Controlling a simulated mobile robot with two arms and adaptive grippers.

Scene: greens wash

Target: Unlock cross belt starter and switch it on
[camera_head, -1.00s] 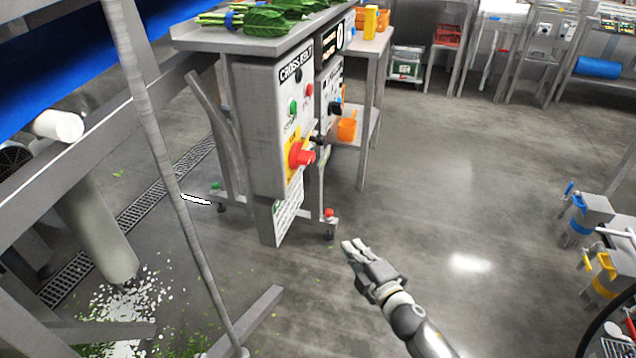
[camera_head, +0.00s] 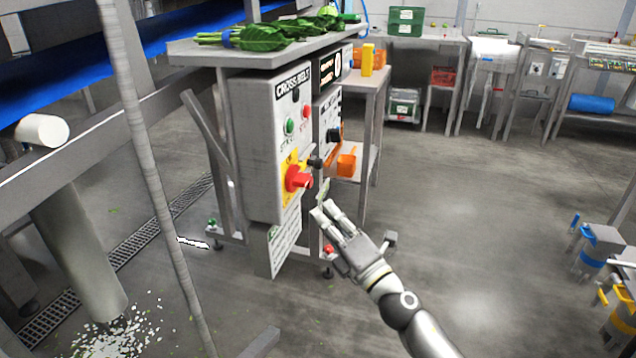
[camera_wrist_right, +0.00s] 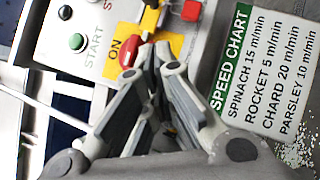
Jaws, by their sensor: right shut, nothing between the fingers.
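The grey cross belt starter box (camera_head: 258,150) stands under the bench at centre left, labelled CROSS BELT. Its front has a green START button (camera_head: 289,126), a red button (camera_head: 306,111) and a red rotary switch (camera_head: 297,178) on a yellow plate. A dark piece with a pale tag sits beside the red switch (camera_head: 315,163). My right gripper (camera_head: 322,210) is shut and empty, just below and right of the red switch. In the right wrist view the red switch (camera_wrist_right: 131,52) and the green button (camera_wrist_right: 76,41) appear beyond the fingers. The left gripper is not in view.
Leafy greens (camera_head: 262,36) lie on the bench above the box. A speed chart (camera_wrist_right: 262,72) hangs below the switch. A second control panel and an orange scoop (camera_head: 347,163) are just behind. A grey post (camera_head: 150,160) stands at left.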

